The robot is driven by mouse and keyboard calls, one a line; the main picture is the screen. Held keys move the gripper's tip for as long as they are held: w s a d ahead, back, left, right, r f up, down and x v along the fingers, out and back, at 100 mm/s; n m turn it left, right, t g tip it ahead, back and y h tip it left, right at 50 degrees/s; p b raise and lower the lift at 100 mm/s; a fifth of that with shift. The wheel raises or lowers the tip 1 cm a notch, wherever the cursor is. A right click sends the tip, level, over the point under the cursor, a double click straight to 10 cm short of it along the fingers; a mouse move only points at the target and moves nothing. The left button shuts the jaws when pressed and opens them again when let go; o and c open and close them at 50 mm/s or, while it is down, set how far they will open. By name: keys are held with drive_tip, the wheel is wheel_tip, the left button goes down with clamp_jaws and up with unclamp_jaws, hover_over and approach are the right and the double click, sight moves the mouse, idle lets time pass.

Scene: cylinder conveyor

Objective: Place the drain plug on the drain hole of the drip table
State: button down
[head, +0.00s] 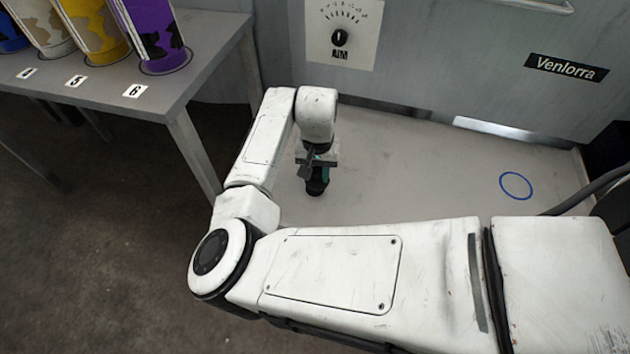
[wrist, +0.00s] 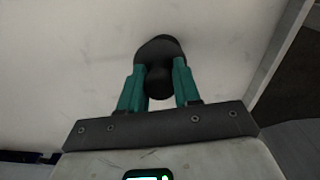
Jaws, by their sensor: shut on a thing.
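The black drain plug (head: 316,187) is in my gripper (head: 319,168) over the left part of the pale drip table (head: 430,165). In the wrist view, the two teal fingers of my gripper (wrist: 159,68) are shut on the neck of the plug (wrist: 160,48), with its wider round base facing the pale table surface (wrist: 60,60). I cannot tell whether the base touches the surface or hangs just above it. No drain hole shows clearly. A blue ring (head: 515,186) is marked on the table at the right, well away from the plug.
A grey stand (head: 110,95) with several numbered coloured cylinders is at the upper left. A grey wall panel with a dial (head: 340,36) and a "Venlorra" label (head: 566,67) stands behind the table. A dark hose (head: 590,190) lies at the right. The table's middle is clear.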

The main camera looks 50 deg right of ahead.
sight(315, 180)
drive_tip(key=shift+w+f, duration=0.35)
drive_tip(key=shift+f, duration=0.15)
drive_tip(key=shift+f+b, duration=0.5)
drive_tip(key=shift+f, duration=0.9)
drive_tip(key=shift+f, duration=0.15)
drive_tip(key=c, duration=0.8)
unclamp_jaws()
